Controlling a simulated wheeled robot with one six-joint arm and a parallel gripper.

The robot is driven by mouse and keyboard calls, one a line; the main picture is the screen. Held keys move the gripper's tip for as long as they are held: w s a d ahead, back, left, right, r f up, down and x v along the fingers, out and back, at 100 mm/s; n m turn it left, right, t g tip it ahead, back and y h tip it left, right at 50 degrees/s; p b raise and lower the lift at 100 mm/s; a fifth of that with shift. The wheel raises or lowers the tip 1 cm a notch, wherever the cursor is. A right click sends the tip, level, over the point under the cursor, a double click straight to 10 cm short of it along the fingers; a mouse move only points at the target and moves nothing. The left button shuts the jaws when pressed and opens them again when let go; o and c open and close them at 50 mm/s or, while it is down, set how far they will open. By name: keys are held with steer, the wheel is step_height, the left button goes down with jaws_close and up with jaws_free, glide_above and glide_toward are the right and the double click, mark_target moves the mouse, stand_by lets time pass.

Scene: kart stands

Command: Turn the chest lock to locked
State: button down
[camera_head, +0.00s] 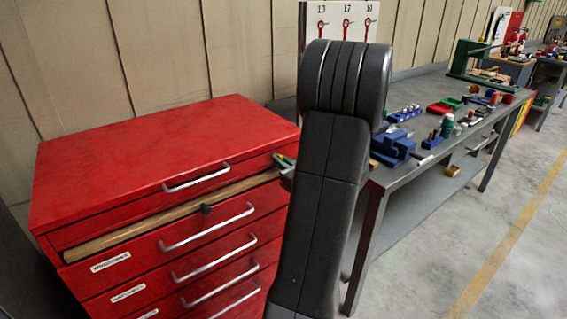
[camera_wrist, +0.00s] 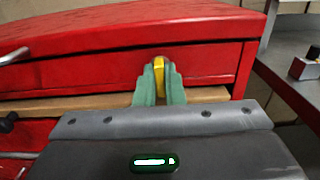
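The red tool chest (camera_head: 150,150) stands on the left in the head view, with its top right corner partly behind my arm. It also fills the upper part of the wrist view (camera_wrist: 100,32). The chest lock (camera_wrist: 159,72) shows as an upright yellow piece on the chest's top front, near its right end. My gripper (camera_wrist: 159,78) has green fingers, one on each side of the yellow piece, and they appear to touch it. In the head view only a bit of my gripper (camera_head: 284,160) shows beside my arm; the lock is hidden there.
A wooden strip (camera_head: 140,230) with a black knob (camera_head: 206,209) runs along the chest front below the top drawer handle (camera_head: 196,180). A grey workbench (camera_head: 400,178) with tools and blue parts stands to the right. The floor (camera_head: 480,220) at the right is clear.

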steer(key=shift+f+n+b, duration=0.15)
steer(key=shift+n+b, duration=0.15)
steer(key=shift+b, duration=0.35)
steer(key=n+b, duration=0.8)
steer(key=b, duration=0.5)
steer(key=n+b, duration=0.9)
steer(key=b, duration=0.3)
steer(key=shift+s+a+f+b, duration=0.1)
steer(key=shift+a+f+b, duration=0.1)
steer(key=shift+b, duration=0.15)
steer(key=shift+r+n, duration=0.1)
steer(key=shift+n, duration=0.2)
steer(key=c, duration=1.5)
jaws_free()
steer(key=shift+d, duration=0.1)
